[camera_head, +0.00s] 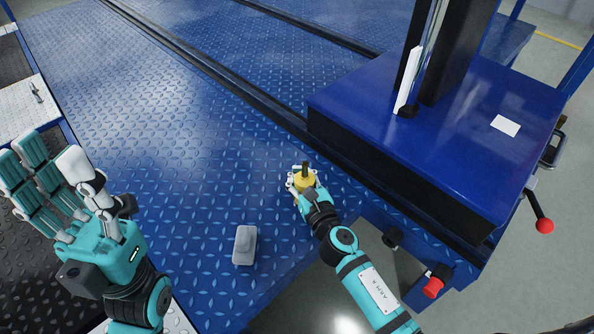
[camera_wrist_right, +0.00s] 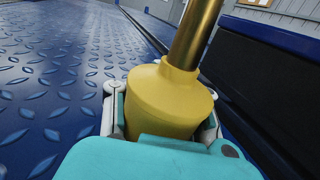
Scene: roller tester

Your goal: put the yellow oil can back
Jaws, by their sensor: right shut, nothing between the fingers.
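The yellow oil can (camera_head: 304,181) has a dark spout and stands upright at my right gripper (camera_head: 302,186) over the blue plate. In the right wrist view, the can's yellow body (camera_wrist_right: 168,98) and brass-coloured spout (camera_wrist_right: 196,32) fill the middle, with pale finger parts (camera_wrist_right: 160,112) showing at both sides. My right gripper is shut, with no grip on the can. The can's base is hidden, so I cannot tell whether it touches the plate. My left gripper (camera_head: 60,180) is open and empty, raised at the left with its fingers spread.
A small grey box-like object (camera_head: 245,245) lies on the blue diamond plate (camera_head: 190,150). A blue machine housing (camera_head: 440,130) with a dark column stands to the right. A red-knobbed lever (camera_head: 544,225) and a red knob (camera_head: 433,287) are at its near side.

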